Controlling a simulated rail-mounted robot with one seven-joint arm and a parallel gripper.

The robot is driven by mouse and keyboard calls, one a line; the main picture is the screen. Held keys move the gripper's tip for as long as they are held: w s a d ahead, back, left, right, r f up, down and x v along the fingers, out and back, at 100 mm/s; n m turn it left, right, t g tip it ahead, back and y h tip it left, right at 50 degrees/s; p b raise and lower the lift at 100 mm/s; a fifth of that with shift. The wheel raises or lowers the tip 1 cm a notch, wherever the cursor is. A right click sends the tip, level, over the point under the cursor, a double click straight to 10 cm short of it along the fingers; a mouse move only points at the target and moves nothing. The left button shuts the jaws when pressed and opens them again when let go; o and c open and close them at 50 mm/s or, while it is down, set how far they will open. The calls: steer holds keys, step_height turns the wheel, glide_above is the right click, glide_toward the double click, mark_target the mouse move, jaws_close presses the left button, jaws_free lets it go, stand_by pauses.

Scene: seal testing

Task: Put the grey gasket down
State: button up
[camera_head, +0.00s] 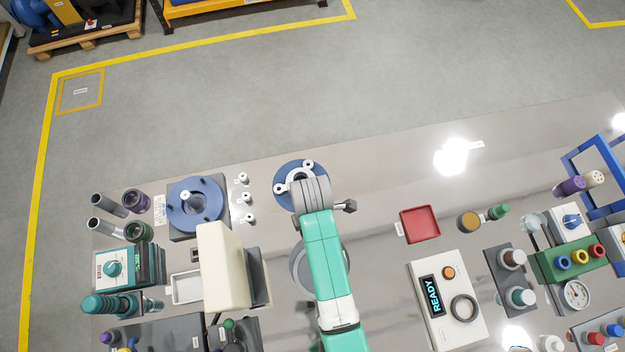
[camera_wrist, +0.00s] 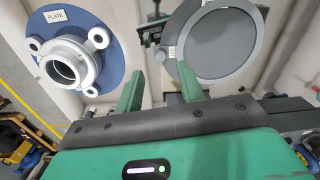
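My gripper (camera_wrist: 160,76) shows two green fingers spread apart, with nothing visible between them in the wrist view. In the head view its fingertips are hidden under my wrist. A blue disc labelled PLATE (camera_wrist: 108,42) carries a light grey three-lobed part with a raised ring (camera_wrist: 75,65). The plate (camera_head: 284,199) lies by my wrist in the head view. I cannot tell which grey ring is the gasket.
A blue round fixture (camera_head: 205,190) and several small pegs stand to the left of the plate. A cream block (camera_head: 222,265) stands left of my arm. A red tray (camera_head: 421,223) and a READY panel (camera_head: 455,320) lie to the right. The table's far middle is clear.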

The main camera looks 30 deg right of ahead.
step_height(320, 180, up, 6)
steer(key=p, duration=0.1)
steer(key=shift+r, duration=0.2)
steer(key=w+a+r+m+t+h, duration=0.15)
steer(key=w+r+m+t, duration=0.4)
steer(key=r, duration=0.95)
steer(key=w+a+r+m+t, duration=0.3)
steer(key=w+r+t, duration=0.55)
steer(key=r, duration=0.65)
steer(key=s+a+r+m+t, duration=0.1)
steer(key=a+r+m+t, duration=0.15)
steer(key=r, duration=0.65)
steer(key=a+r+m+t, duration=0.1)
steer(key=r+m+t, duration=0.15)
steer(key=r, duration=0.75)
steer(key=s+a+r+m+t, duration=0.1)
steer(key=s+a+r+t, duration=0.1)
steer(key=s+r, duration=0.3)
steer(key=s+a+r+m+t+y, duration=0.1)
steer(key=s+r+t, duration=0.3)
steer(key=r, duration=0.5)
steer(key=shift+s+a+m, duration=0.45)
steer(key=shift+s+m, duration=0.1)
steer(key=shift+s, duration=0.1)
steer(key=shift+r+y, duration=0.1)
steer(key=shift+y, duration=0.15)
